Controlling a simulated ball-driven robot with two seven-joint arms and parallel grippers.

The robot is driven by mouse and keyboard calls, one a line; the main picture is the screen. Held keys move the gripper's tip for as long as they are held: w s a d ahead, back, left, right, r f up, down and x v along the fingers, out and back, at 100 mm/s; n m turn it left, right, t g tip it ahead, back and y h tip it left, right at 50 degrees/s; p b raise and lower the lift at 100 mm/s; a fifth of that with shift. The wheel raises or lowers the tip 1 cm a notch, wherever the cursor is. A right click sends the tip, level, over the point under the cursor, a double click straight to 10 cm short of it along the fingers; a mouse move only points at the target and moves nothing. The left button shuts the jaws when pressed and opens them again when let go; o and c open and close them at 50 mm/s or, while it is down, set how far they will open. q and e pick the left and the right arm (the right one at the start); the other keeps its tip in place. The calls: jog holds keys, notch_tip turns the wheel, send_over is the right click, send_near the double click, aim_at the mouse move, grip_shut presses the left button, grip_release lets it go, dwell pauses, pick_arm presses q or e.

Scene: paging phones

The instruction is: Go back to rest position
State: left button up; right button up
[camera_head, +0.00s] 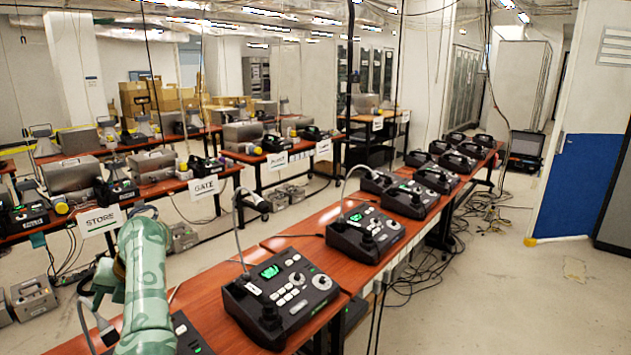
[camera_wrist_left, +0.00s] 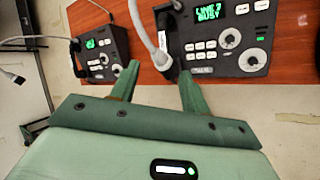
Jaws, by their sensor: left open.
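My left arm (camera_head: 146,285), green and patterned, rises from the bottom left of the head view beside the near table. My left gripper (camera_wrist_left: 158,80) shows in the left wrist view with its two green fingers apart and nothing between them. Beyond the fingers, a paging phone (camera_wrist_left: 225,62) has a green display reading "LINE 2 BUSY", and a second phone (camera_wrist_left: 103,57) stands to its left. In the head view, a black paging phone (camera_head: 283,298) with a green display stands on the table right of my arm. Another phone (camera_head: 365,232) stands behind it. My right gripper is not in view.
The red-brown table (camera_head: 312,246) runs away to the right, with more phones (camera_head: 410,198) along it. Cables hang beside it. Tables with labelled signs, such as STORE (camera_head: 100,220) and GATE (camera_head: 205,187), stand at left. The floor (camera_head: 480,300) at right is mostly clear.

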pick_arm(q)
jog(key=w+a+r+m+t+y+b, duration=0.1)
jog(key=w+a+r+m+t+y, duration=0.4)
jog(key=m+y, duration=0.4)
jog(key=w+d+f+m+t+h+b, duration=0.2)
jog(key=w+d+f+m+t+h, duration=0.3)
jog(key=d+f+m+t, duration=0.7)
jog(key=s+d+f+m+g+h+b, duration=0.1)
jog(key=s+d+f+m+h, duration=0.15)
jog(key=f+m, duration=0.4)
jog(key=s+d+f+m+g+h, duration=0.1)
jog(key=s+d+f+m+h, duration=0.2)
jog(key=f, duration=0.7)
jog(key=s+d+f+m+g+h+b, duration=0.1)
jog(key=s+d+f+m+h, duration=0.2)
jog(key=f+m, duration=0.4)
jog(key=s+d+f+m+g+h+b, duration=0.3)
jog(key=s+f+g, duration=0.4)
jog(key=s+f, duration=1.4)
jog(key=s+a+f+m+g+b, duration=0.1)
jog(key=s+f, duration=0.5)
jog(key=s, duration=1.1)
jog(key=s+a+f+m+g+b, duration=0.1)
jog(key=s+f+m+g, duration=0.2)
jog(key=s, duration=1.5)
notch_tip(320, 180, down, 3)
jog(key=shift+a+f+g, duration=0.1)
jog(key=shift+a+g, duration=0.1)
jog(key=shift+g, duration=1)
